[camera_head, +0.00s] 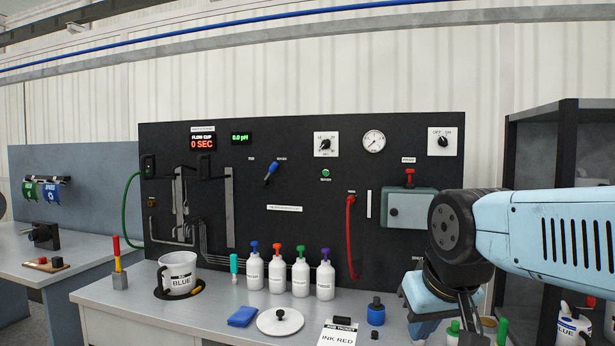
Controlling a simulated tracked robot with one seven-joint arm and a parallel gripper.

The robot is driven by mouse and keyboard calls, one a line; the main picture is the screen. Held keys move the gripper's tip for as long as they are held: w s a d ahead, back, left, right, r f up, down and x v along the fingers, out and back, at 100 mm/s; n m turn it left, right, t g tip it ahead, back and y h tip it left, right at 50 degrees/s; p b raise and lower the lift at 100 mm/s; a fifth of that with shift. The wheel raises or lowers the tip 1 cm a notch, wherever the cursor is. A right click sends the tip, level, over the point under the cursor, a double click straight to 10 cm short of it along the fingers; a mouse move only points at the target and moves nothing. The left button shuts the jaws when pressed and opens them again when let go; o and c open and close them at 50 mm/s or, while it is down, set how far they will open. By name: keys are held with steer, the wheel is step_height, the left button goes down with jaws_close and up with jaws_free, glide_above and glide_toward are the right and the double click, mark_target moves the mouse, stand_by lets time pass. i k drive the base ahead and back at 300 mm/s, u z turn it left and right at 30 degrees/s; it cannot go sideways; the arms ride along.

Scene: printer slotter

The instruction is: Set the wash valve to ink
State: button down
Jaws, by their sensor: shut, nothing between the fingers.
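A lever with a blue handle (271,170) is mounted on the black panel (290,225), left of its middle. The handle tilts up and to the right, towards the right one of two small labels. The label text is too small to read, so I cannot be sure that this lever is the wash valve. My light-blue arm comes in from the right edge and bends down at a black joint, well to the right of the lever. The fingertips of my gripper do not show.
Several white bottles with coloured caps (299,279), a white BLUE mug (179,273), a blue sponge (242,316) and a white disc (280,321) stand on the bench below the panel. A red hose (351,240) hangs right of the lever. The space before the lever is clear.

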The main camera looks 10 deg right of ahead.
mark_target(264, 182)
steer(key=z, duration=0.2)
steer(key=i, duration=1.1)
steer(key=u, duration=0.65)
